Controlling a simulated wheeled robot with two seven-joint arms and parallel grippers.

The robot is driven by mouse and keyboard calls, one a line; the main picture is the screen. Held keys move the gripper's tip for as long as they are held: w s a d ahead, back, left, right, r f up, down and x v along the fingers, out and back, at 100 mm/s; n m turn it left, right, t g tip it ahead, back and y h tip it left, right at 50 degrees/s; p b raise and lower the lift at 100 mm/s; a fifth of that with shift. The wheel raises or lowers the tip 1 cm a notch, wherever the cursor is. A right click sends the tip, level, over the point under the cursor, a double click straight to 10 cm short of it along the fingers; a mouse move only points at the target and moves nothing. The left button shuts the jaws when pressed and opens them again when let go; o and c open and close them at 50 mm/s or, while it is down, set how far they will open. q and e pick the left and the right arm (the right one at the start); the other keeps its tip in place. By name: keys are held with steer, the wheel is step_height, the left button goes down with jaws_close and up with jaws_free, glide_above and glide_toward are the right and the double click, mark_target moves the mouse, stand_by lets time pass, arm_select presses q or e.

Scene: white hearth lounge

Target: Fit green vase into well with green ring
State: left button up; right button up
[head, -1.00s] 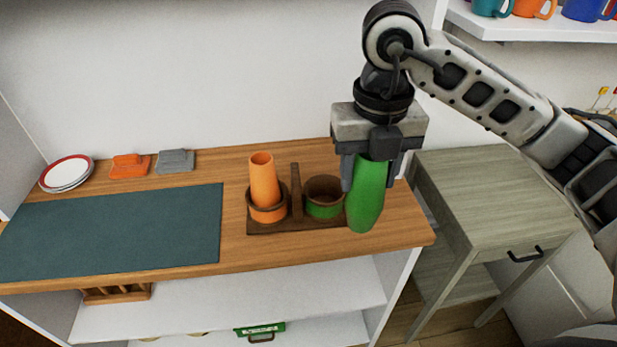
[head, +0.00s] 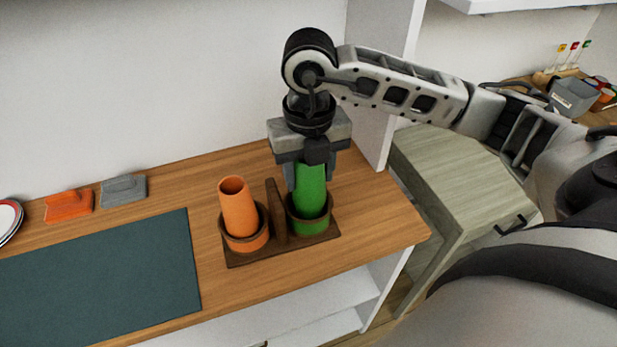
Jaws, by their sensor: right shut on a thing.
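The green vase (head: 311,188) stands nearly upright with its lower end inside the well with the green ring (head: 309,224), on the right side of the wooden holder (head: 326,236). My right gripper (head: 309,172) is shut on the vase's upper part from above. The vase's base is hidden by the well's wall, so I cannot tell whether it touches the bottom. An orange vase (head: 238,208) stands in the left well with the orange ring (head: 248,242). My left gripper is not in view.
A wooden divider (head: 276,211) stands between the wells. A dark teal mat (head: 100,285) lies left of the holder. Orange (head: 69,206) and grey (head: 123,190) objects lie behind it. The counter (head: 385,220) is clear right of the holder.

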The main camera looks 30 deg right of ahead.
step_height(320, 180, down, 2)
steer(key=shift+f, duration=0.1)
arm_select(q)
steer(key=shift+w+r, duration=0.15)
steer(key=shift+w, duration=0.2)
arm_select(e)
steer(key=shift+f, duration=0.25)
steer(key=o, duration=1.1)
steer(key=shift+r, duration=0.1)
